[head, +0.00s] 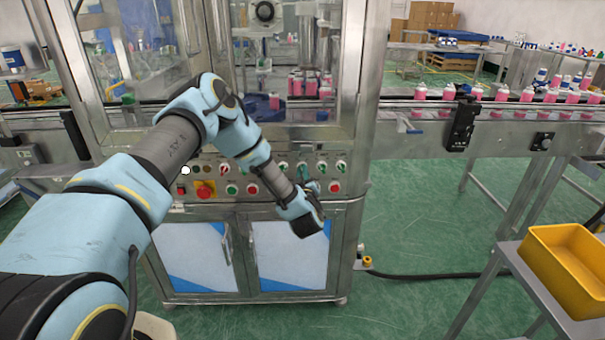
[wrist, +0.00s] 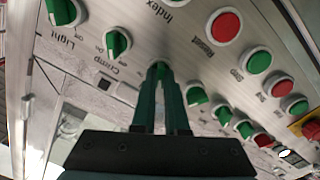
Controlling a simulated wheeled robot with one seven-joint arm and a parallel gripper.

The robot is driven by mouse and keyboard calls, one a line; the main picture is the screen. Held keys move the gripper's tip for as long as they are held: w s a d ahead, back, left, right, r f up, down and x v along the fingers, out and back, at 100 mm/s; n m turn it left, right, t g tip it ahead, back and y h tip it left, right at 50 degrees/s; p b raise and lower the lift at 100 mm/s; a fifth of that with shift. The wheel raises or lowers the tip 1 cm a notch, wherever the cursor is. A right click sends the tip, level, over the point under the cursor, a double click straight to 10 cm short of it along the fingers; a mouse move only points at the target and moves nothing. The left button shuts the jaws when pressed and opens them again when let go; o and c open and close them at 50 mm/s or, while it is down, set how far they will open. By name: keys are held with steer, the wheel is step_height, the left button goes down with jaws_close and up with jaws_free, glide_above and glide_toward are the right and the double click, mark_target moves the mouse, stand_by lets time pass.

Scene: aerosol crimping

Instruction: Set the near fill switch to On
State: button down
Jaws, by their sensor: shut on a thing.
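My gripper (head: 303,178) reaches the upper row of the control panel (head: 268,184) on the machine's front. In the wrist view my gripper (wrist: 159,84) has its two dark green fingers together on a small green rotary switch, the near fill switch (wrist: 160,66). The fingers cover most of this switch, so its pointer and label do not show and its setting cannot be read. It sits in a row beside the green Crimp switch (wrist: 117,43), with the green Light switch (wrist: 63,12) beyond. More green switches (wrist: 196,96) continue on the other side.
Red and green push buttons, including the red Reset button (wrist: 225,26), sit close beside the row. A red emergency stop (head: 205,190) is at the panel's left. A conveyor (head: 480,108) with pink cans runs right; a yellow bin (head: 567,262) stands at lower right.

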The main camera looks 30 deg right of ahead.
steer(key=shift+m+b, duration=0.3)
steer(key=shift+m, duration=0.1)
steer(key=m+b, duration=0.7)
steer(key=m, duration=0.4)
steer(key=shift+d, duration=0.1)
stand_by(0.5)
steer(key=c, duration=0.9)
jaws_free()
steer(key=shift+c, duration=0.2)
steer(key=shift+s, duration=0.1)
